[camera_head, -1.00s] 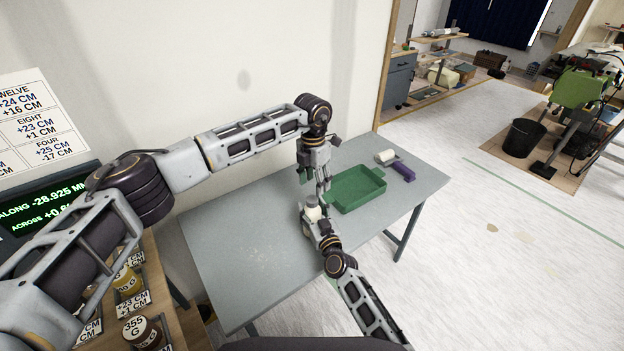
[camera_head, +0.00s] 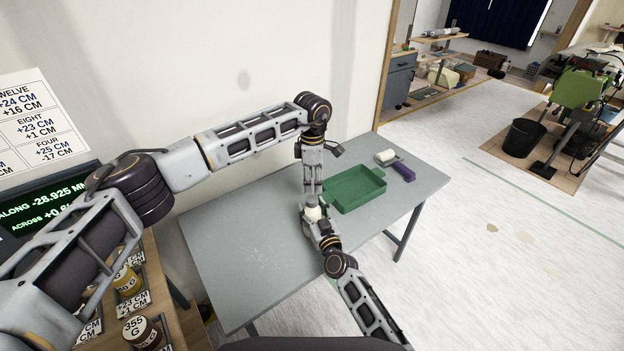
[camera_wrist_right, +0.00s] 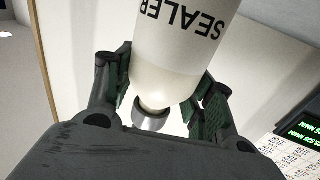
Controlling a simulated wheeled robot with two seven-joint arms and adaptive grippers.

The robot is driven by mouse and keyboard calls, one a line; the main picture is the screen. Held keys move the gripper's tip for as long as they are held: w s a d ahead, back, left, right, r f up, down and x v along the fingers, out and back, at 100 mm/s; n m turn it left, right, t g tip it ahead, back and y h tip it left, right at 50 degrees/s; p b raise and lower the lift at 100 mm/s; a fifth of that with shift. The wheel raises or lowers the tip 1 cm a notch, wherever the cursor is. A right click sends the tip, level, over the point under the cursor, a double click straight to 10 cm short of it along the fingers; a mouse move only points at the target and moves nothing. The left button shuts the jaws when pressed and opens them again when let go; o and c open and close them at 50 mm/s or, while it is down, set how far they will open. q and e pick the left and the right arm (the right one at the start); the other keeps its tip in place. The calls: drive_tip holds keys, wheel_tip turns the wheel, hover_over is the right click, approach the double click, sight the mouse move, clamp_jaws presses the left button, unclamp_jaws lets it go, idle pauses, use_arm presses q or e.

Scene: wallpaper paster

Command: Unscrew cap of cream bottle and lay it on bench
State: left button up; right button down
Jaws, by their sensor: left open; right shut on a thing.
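The cream bottle (camera_head: 314,213) is held over the bench (camera_head: 240,245) by my right gripper (camera_head: 315,222), which comes in from the lower right. In the right wrist view the cream bottle (camera_wrist_right: 180,50) bears the word SEALER, upside down in the picture, and sits between the two fingers of my right gripper (camera_wrist_right: 165,95). A grey cap (camera_wrist_right: 152,115) shows at the bottle's narrow end. My left gripper (camera_head: 313,192) points down just above the bottle's top and is open. Whether its fingertips touch the cap is too small to tell.
A green tray (camera_head: 355,205) stands on the bench right of the bottle. Behind it lie a white roller (camera_head: 386,157) and a purple block (camera_head: 404,172). The bench's left and front parts are clear. A wooden stand with jars (camera_head: 140,330) is at the lower left.

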sight(312, 199)
use_arm(q)
drive_tip(key=m, duration=0.3)
drive_tip(key=shift+a+m, duration=0.1)
drive_tip(key=shift+m, duration=0.3)
drive_tip(key=m, duration=0.3)
drive_tip(key=shift+m, duration=0.4)
drive_tip(key=m, duration=0.3)
drive_tip(key=shift+a+m, duration=0.1)
drive_tip(key=shift+m, duration=2)
drive_tip(key=shift+f, duration=0.2)
drive_tip(key=shift+f, duration=3.85)
drive_tip(key=shift+c, duration=0.4)
